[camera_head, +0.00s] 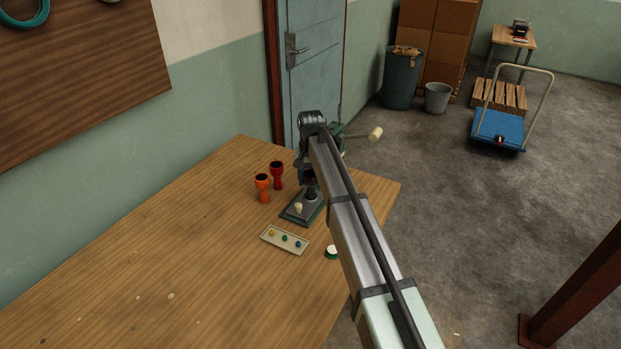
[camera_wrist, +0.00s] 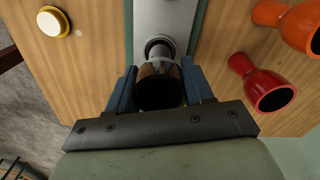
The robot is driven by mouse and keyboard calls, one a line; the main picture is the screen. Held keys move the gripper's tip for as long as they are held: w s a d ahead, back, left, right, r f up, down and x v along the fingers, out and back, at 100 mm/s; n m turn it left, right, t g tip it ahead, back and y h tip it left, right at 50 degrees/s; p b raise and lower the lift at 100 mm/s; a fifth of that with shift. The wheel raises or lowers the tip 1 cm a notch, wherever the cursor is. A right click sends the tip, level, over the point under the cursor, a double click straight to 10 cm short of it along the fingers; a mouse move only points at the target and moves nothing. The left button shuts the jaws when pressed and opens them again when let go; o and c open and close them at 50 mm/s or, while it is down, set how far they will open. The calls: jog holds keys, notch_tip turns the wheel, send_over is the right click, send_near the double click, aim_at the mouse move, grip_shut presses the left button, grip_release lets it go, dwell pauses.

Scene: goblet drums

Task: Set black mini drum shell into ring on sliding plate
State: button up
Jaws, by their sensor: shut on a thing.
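My gripper (camera_wrist: 158,90) is shut on the black mini drum shell (camera_wrist: 160,96), one blue finger on each side of it. The shell's open mouth faces the wrist camera. Beyond it, the dark ring (camera_wrist: 158,43) stands on the pale sliding plate (camera_wrist: 168,14). The shell's far end lines up with the ring and overlaps it in the wrist view; I cannot tell whether it is inside the ring or just above it. In the head view the dark shell (camera_head: 310,180) shows small over the green press base (camera_head: 291,216), partly hidden by my arm.
An orange drum (camera_head: 262,187) and a red drum (camera_head: 277,174) stand left of the press. A tray (camera_head: 270,242) with several small coloured pieces lies in front. A round white-topped button (camera_head: 332,250) is beside my arm. The press lever knob (camera_head: 375,134) sticks out right. The table's left side is mostly clear.

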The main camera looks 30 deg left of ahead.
jog(key=o, duration=1.1)
notch_tip(320, 180, up, 13)
jog(key=shift+f, duration=0.2)
jog(key=shift+o, duration=0.3)
